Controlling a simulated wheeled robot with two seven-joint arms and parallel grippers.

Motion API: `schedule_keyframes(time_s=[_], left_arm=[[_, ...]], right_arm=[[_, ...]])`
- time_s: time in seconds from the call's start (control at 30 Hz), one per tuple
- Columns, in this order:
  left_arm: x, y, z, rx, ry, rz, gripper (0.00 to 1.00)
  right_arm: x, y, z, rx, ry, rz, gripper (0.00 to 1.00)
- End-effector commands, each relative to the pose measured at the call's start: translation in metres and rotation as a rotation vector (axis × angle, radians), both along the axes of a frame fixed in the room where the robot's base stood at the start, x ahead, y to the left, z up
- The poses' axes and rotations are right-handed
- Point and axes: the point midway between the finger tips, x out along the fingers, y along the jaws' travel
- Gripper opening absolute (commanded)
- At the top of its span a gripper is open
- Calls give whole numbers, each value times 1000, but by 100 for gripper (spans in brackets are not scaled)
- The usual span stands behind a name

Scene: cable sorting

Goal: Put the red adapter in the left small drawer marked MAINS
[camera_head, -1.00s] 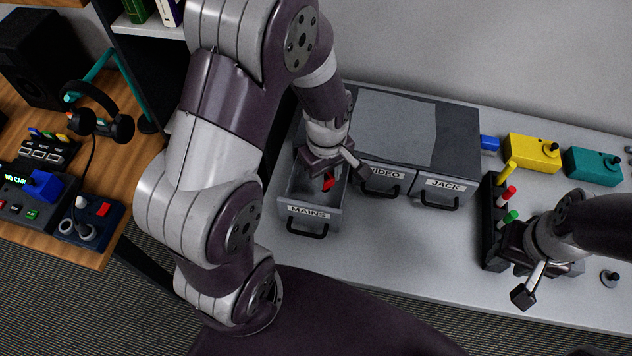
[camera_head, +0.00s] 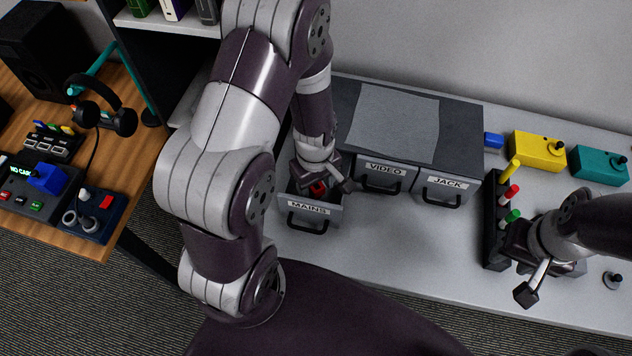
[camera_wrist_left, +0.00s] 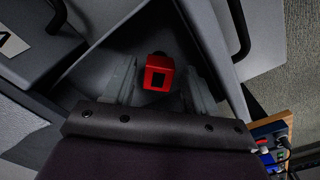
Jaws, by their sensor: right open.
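The left small drawer marked MAINS (camera_head: 309,208) is pulled open at the left end of the grey drawer unit. The red adapter (camera_head: 318,188) is inside it, partly covered by my left gripper (camera_head: 321,187). In the left wrist view the red adapter (camera_wrist_left: 158,72) lies between the two fingers of my left gripper (camera_wrist_left: 158,90), with a narrow gap on each side. The left gripper is open and reaches down into the drawer from above. My right gripper (camera_head: 545,280) is open and empty at the right, in front of the black pen rack.
The VIDEO drawer (camera_head: 383,186) and the JACK drawer (camera_head: 444,188) are shut beside MAINS. The black rack (camera_head: 493,230) holds coloured pegs. Yellow (camera_head: 536,150) and teal (camera_head: 600,165) boxes stand behind it. The white table (camera_head: 410,255) is clear in front of the drawers.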

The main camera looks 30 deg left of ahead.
Motion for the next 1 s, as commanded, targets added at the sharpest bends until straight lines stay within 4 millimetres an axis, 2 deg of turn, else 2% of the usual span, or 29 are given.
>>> schedule_keyframes(time_s=[0.17,0.27,0.37,0.6,0.77,0.87,1.0], left_arm=[[0,0,1,0,0,0,56],[1,0,9,0,-2,0,56],[1,0,31,0,-7,0,56],[1,1,94,0,-7,0,56],[-1,1,118,0,-2,-3,56],[-6,-4,126,5,-17,-159,56],[-24,-16,130,33,-69,-672,56]], right_arm=[[0,0,1,0,0,0,43],[0,0,3,0,0,0,43],[0,0,3,0,0,0,43],[0,0,4,0,0,0,43],[0,0,4,0,0,0,43],[0,0,4,0,0,0,43],[0,0,4,0,0,0,43]])
